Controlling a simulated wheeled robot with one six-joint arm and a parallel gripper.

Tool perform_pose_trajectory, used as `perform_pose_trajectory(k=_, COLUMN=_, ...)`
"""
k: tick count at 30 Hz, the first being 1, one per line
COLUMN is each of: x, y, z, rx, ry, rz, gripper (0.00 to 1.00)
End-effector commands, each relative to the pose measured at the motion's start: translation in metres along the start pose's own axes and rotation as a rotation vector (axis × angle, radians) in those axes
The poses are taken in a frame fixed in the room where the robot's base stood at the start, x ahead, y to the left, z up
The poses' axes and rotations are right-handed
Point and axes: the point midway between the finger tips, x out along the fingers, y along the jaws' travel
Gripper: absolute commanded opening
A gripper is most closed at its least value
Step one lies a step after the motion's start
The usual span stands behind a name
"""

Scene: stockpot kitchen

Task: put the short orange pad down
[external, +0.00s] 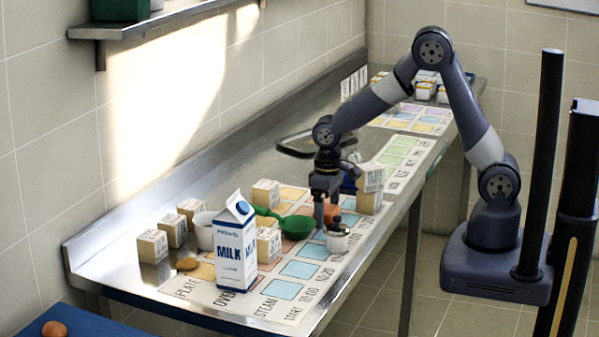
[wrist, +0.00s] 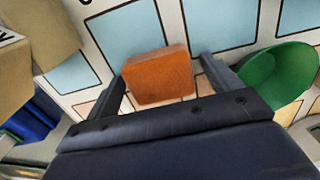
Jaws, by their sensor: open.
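The short orange pad (wrist: 158,75) is a small orange block lying on the printed mat. It sits between the two fingers of my gripper (wrist: 162,84) in the wrist view, with a gap on the right side; on the left the finger is close to it and I cannot tell whether they touch. In the external view the pad (external: 331,213) shows partly behind my gripper (external: 324,212), which is low over the mat. The gripper is open.
A green scoop (external: 296,226) lies close to the left. A milk carton (external: 237,250) and several labelled blocks are further left. Printed squares in front are clear.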

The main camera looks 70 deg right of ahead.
Motion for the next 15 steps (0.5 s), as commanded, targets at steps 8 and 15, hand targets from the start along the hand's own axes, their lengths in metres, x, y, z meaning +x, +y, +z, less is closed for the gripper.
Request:
perform_pose_trajectory(k=8, x=-0.006, y=0.0, z=0.0, rx=0.0, ry=0.001, rz=0.0, gripper=0.85)
perform_pose_trajectory(k=15, x=-0.049, y=0.0, z=-0.001, rx=0.0, ry=0.007, rz=-0.001, gripper=0.85)
